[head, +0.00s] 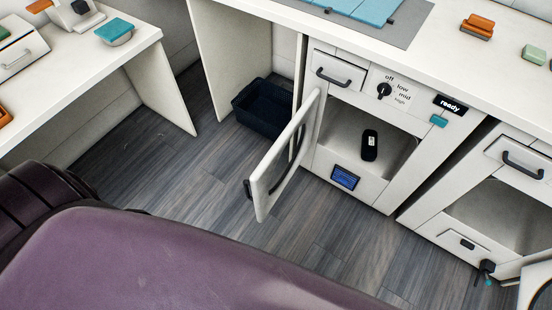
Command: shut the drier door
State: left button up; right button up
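The drier (402,178) stands under the counter, with a dial marked off, low, mid and high. Its white drier door (272,175) stands open, hinged at the left side of the opening and swung out over the floor. A dark handle (248,190) shows on the door's outer edge. The drier's cavity is open to view, and a small black object (369,146) with a white label is inside it. Neither of my grippers is in view.
A dark basket (264,104) sits on the floor behind the door. A second appliance (502,205) stands open at the right. The grey floor (195,185) around the door is clear.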

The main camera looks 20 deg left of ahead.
aim_at(264, 200)
jog(key=k+j+z, duration=0.15)
jog(key=j, duration=0.25)
jog(key=j+z, duration=0.2)
jog(key=j, duration=0.25)
jog(key=k+j+z, duration=0.15)
jog(key=j, duration=0.25)
jog(key=j+z, duration=0.15)
jog(key=j, duration=0.55)
jog(key=k+j+z, duration=0.15)
jog(key=j, duration=0.55)
jog(key=k, duration=0.3)
jog(key=k+j+u, duration=0.3)
jog(key=u, duration=0.15)
jog(key=i+l, duration=0.1)
jog(key=l, duration=0.25)
